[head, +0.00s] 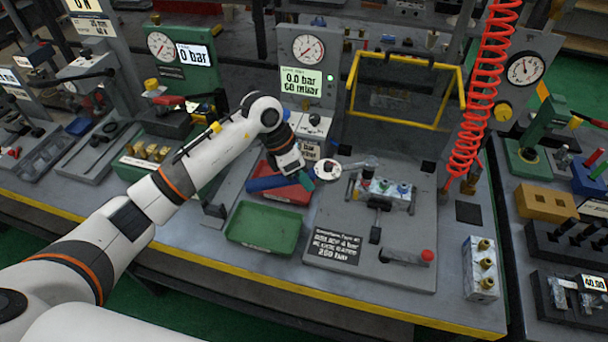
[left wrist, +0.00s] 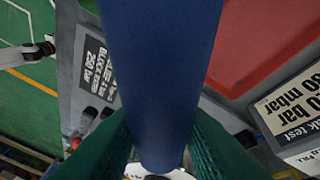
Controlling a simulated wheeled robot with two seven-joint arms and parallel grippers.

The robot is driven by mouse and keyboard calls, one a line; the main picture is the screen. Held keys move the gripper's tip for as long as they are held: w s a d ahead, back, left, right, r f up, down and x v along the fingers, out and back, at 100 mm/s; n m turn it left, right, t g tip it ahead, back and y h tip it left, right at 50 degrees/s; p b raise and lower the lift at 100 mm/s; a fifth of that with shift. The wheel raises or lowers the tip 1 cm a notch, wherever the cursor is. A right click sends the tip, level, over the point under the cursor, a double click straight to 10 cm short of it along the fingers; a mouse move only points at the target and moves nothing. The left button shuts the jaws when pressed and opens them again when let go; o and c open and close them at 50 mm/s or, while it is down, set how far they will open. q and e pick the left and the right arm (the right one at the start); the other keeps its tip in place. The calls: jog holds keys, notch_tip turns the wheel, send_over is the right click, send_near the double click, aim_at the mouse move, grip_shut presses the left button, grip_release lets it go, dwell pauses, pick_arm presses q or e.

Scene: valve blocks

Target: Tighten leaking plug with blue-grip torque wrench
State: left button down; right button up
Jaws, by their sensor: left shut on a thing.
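My left gripper (head: 305,176) is shut on the blue-grip torque wrench. Its blue grip (head: 265,183) points left over the red tray, and its metal head end (head: 362,162) points right toward the valve block. In the left wrist view the blue grip (left wrist: 172,70) lies between the green finger pads. A round white face shows on the wrench just right of the fingers. The valve block (head: 398,203) sits in the grey test fixture, with small coloured plugs on top. I cannot tell which plug leaks or whether the wrench touches one. My right gripper is not in view.
The red tray (head: 290,194) is under the wrench grip, and an empty green tray (head: 240,236) stands in front of it. A raised yellow guard frame (head: 395,122) is behind the block. A red-knobbed lever (head: 405,257) is in front. Another block (head: 480,275) stands at right.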

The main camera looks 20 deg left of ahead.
pick_arm(q)
jog(key=shift+f+b, duration=0.95)
jog(key=shift+f, duration=0.1)
jog(key=shift+w+a+f+m+b, duration=0.1)
jog(key=shift+w+a+m+b, duration=0.25)
jog(key=shift+w+b, duration=0.4)
jog(key=shift+w+a+m+g+b, duration=0.15)
jog(key=shift+w+m+g+b, duration=0.35)
jog(key=shift+b, duration=0.3)
jog(key=w+m+b, duration=0.2)
jog(key=b, duration=0.1)
jog(key=shift+w+a+g, duration=0.15)
jog(key=shift+a+g, duration=0.15)
jog(key=shift+a, duration=0.05)
